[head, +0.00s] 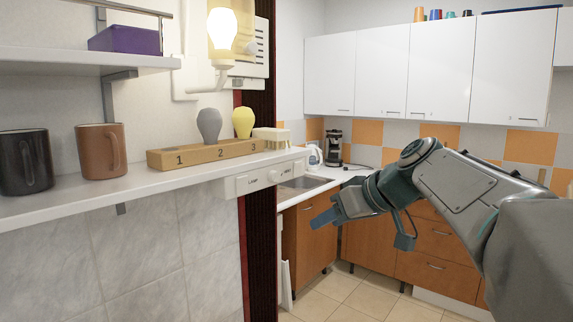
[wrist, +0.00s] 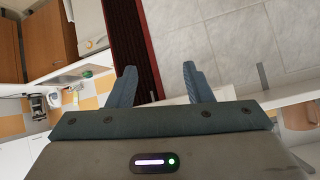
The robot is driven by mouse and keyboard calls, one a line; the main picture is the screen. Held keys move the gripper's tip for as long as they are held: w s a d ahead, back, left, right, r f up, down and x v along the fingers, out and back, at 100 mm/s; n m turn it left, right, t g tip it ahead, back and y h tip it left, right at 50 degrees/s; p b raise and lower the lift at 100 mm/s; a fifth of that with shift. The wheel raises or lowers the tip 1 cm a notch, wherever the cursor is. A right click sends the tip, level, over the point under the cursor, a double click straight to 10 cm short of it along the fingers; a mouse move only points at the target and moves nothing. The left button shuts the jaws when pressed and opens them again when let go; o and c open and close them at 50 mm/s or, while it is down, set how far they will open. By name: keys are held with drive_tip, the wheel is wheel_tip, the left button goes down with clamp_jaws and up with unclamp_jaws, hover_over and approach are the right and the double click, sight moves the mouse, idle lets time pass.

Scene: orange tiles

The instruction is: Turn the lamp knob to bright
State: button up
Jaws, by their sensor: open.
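The lamp knob (head: 273,176) is a small round knob on a white panel (head: 248,183) at the right front end of the shelf. Small labels flank it, too small to read surely. The lamp (head: 222,32) on the wall above has a glowing bulb. My gripper (head: 322,218) is to the right of the panel and lower in the head view, apart from the knob. In the wrist view its two blue fingers (wrist: 159,70) are spread with nothing between them. I cannot make out the knob in the wrist view.
A wooden block (head: 205,152) numbered 1 to 3 holds a grey bulb (head: 209,125) and a yellow bulb (head: 243,122). A black mug (head: 25,162) and brown mug (head: 101,152) stand left on the shelf (head: 150,180). Kitchen cabinets (head: 430,75) are behind.

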sight(280, 176)
drive_tip(key=w+r+n+t+y+p, duration=0.1)
drive_tip(key=w+r+n+y, duration=0.25)
drive_tip(key=r, duration=0.75)
drive_tip(key=shift+h, duration=0.35)
drive_tip(key=p+x, duration=0.4)
drive_tip(key=x, duration=1)
drive_tip(key=shift+w+p, duration=0.2)
drive_tip(key=shift+p, duration=0.1)
drive_tip(key=c, duration=1)
